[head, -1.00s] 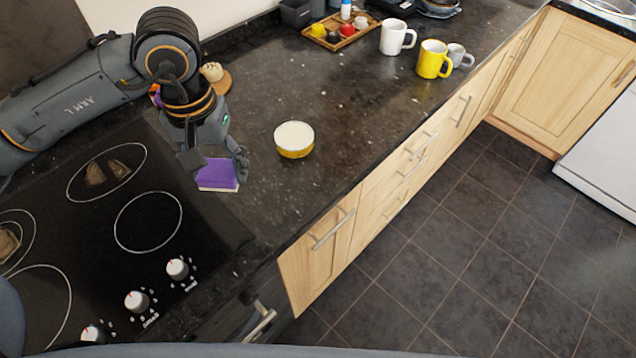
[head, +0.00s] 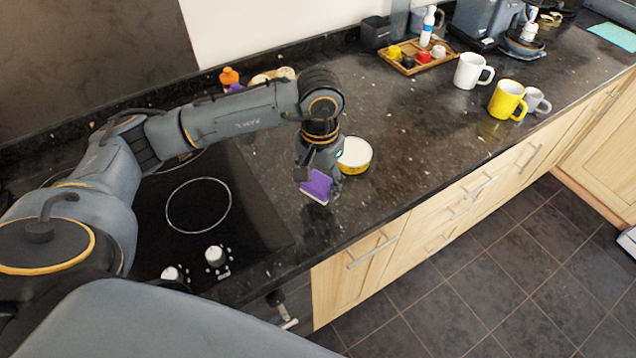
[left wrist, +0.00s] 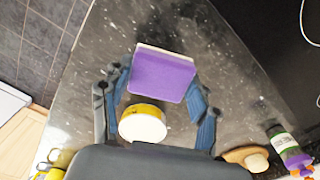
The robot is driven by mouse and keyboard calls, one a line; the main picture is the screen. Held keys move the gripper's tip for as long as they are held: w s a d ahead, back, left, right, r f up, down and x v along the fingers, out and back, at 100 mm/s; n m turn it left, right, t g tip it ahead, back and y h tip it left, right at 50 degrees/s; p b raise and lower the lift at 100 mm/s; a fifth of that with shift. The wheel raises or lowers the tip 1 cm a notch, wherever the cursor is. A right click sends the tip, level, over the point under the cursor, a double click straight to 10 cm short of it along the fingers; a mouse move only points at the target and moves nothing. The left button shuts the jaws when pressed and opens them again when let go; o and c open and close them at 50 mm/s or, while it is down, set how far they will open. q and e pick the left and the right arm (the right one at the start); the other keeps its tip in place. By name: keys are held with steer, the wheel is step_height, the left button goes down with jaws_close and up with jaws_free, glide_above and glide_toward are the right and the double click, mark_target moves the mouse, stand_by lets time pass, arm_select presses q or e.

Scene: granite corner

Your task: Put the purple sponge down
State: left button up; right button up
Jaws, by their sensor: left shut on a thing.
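The purple sponge (head: 316,186) has a pale layer along one side. My left gripper (head: 320,184) is shut on it over the dark granite counter, just right of the hob. In the left wrist view the sponge (left wrist: 163,76) sits between the two fingers of the left gripper (left wrist: 158,88). I cannot tell whether its lower edge touches the counter. My right gripper is not in view.
The black hob (head: 245,222) lies to the left. Bare granite (head: 420,145) lies right of the bowl, with the counter's front edge nearby. Farther back stand a white mug (head: 468,71), a yellow mug (head: 506,101), a grey mug (head: 535,101) and a wooden tray (head: 408,70).

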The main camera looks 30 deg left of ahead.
mark_target(317, 188)
arm_select(q)
steer(key=shift+w+a+f, duration=0.3)
steer(key=shift+a+f, duration=0.05)
steer(key=shift+f, duration=0.15)
step_height(317, 188, down, 3)
steer(key=shift+w+a+f+p, duration=0.1)
steer(key=shift+p, duration=1.1)
steer(key=shift+f, duration=0.2)
steer(key=shift+f, duration=0.1)
steer(key=shift+f+b, duration=0.1)
steer(key=shift+b, duration=0.25)
steer(key=o, duration=1.2)
steer(key=shift+r, duration=0.2)
